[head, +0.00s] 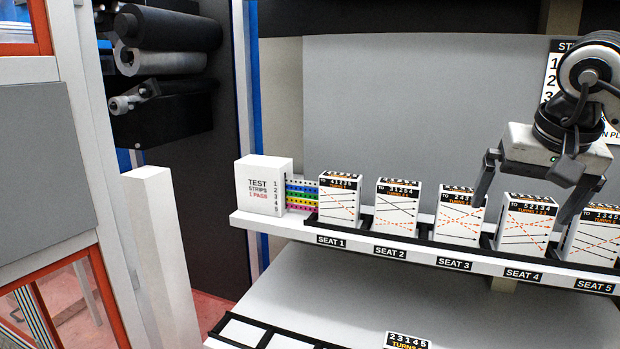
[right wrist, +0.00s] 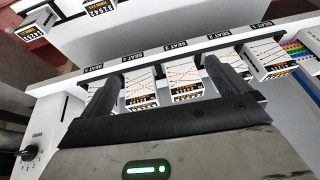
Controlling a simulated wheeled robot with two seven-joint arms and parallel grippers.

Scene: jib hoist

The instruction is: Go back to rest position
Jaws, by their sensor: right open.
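My right gripper (head: 520,208) is open and empty, in the right of the head view. Its two fingers point down, one to each side of the Seat 4 box (head: 525,226) as seen there. In the right wrist view the gripper (right wrist: 163,78) has nothing between its fingers, and several seat boxes show beyond them. The gap to the boxes is hard to judge. My left gripper is not in view.
White boxes stand at Seat 1 (head: 339,198), Seat 2 (head: 396,207), Seat 3 (head: 459,216) and Seat 5 (head: 594,237). A test strips box (head: 263,185) stands at the shelf's left end. A lower surface (head: 330,290) holds another box (head: 407,340).

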